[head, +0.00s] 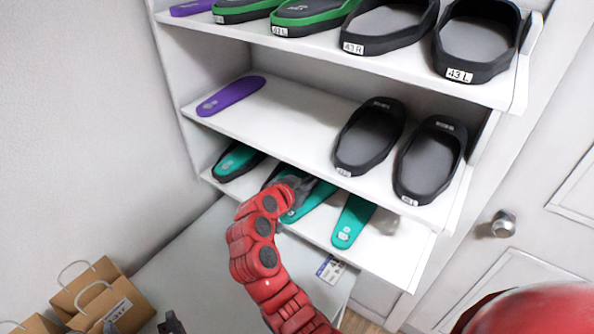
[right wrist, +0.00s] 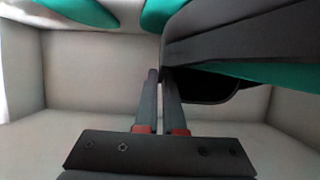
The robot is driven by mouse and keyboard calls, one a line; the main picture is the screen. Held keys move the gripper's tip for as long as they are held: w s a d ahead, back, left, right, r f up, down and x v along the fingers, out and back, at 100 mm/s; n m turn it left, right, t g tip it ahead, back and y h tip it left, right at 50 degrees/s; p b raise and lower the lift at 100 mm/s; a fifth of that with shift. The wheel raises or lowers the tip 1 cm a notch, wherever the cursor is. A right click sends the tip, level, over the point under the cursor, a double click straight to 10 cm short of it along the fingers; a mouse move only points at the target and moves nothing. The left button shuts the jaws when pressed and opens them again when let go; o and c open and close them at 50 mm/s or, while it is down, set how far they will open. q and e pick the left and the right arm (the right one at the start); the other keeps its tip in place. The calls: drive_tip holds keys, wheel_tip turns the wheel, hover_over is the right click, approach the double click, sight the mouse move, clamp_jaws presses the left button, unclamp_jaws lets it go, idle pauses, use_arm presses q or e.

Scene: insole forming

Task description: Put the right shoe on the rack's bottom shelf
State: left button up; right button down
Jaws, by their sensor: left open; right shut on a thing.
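The rack's bottom shelf (head: 400,255) is white and shows below the middle shelf in the head view. My right gripper (head: 293,184) reaches in over it and is shut on the edge of a dark shoe with a teal insole, taken as the right shoe (right wrist: 230,35). In the head view the arm and middle shelf hide much of this shoe; I cannot tell if it touches the shelf. Another dark shoe with teal insole (head: 237,161) sits at the shelf's left end. My left gripper (head: 141,326) is open at the bottom left edge, with only its fingertips showing.
A teal insole (head: 352,220) lies on the bottom shelf, right of my right gripper. The middle shelf (head: 290,110) above holds a purple insole (head: 230,95) and two black shoes (head: 368,137). Paper bags (head: 100,295) stand at the lower left. A door is at right.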

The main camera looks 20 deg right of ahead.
sight(293, 168)
drive_tip(key=w, duration=0.4)
drive_tip(key=w+b, duration=0.1)
drive_tip(key=w, duration=0.2)
drive_tip(key=w+f+b, duration=0.1)
drive_tip(key=w, duration=0.3)
drive_tip(key=shift+w+a+f, duration=0.1)
drive_tip(key=shift+w+a, duration=0.25)
drive_tip(key=shift+w+f+b, duration=0.1)
drive_tip(key=shift+b, duration=0.2)
wheel_tip(293, 168, down, 3)
drive_tip(key=shift+r, duration=0.15)
drive_tip(key=shift+f, duration=0.3)
drive_tip(key=c, duration=1)
unclamp_jaws()
